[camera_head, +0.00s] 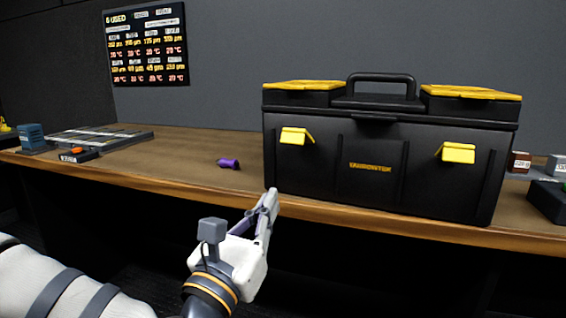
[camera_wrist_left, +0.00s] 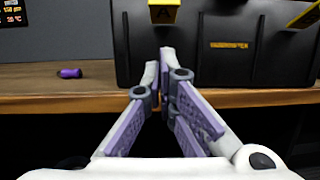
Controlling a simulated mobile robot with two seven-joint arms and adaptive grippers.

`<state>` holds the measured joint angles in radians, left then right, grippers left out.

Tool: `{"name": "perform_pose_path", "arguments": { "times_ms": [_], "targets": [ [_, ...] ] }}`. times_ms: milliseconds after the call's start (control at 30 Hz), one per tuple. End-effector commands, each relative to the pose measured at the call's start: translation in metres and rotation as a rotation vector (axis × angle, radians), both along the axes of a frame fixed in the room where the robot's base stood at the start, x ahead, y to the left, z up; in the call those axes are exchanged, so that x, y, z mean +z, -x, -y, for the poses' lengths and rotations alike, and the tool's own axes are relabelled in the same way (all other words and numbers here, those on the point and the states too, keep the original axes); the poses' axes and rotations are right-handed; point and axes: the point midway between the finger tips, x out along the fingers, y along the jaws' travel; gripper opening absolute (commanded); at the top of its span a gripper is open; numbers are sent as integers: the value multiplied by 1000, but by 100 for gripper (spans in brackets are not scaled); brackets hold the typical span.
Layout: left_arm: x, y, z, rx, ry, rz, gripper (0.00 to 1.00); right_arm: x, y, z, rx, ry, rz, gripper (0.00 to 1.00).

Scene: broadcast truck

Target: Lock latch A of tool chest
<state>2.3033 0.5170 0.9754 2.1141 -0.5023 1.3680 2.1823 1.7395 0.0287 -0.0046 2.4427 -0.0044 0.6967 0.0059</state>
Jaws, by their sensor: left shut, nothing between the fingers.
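A black tool chest (camera_head: 372,165) with yellow lid panels and a black top handle stands on the wooden desk. Two yellow latches are on its front: the left one (camera_head: 296,136) and the right one (camera_head: 457,152). My left gripper (camera_head: 272,196) is shut and empty, below latch A and in front of the chest's lower left corner, apart from the latch. My right gripper is out of view.
The wooden desk (camera_head: 190,174) has a front edge close to my left gripper. A purple cylinder (camera_head: 228,163) lies left of the chest. A flat panel (camera_head: 95,139) and a blue box (camera_head: 32,137) are at far left. Small boxes (camera_head: 519,162) stand right of the chest.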

Motion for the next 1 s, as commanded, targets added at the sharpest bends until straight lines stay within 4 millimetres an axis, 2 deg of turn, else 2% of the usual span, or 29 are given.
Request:
{"name": "perform_pose_path", "arguments": {
  "times_ms": [200, 333, 500, 1000],
  "targets": [
    [14, -42, 18, 1, -2, 4, 0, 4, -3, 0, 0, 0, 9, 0],
    [35, -55, 23, 0, -2, 6, 0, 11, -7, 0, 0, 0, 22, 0],
    [47, -63, 26, 0, -2, 2, 0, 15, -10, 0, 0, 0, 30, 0],
    [50, -65, 26, -1, -5, -8, 0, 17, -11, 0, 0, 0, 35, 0]
  ]
}}
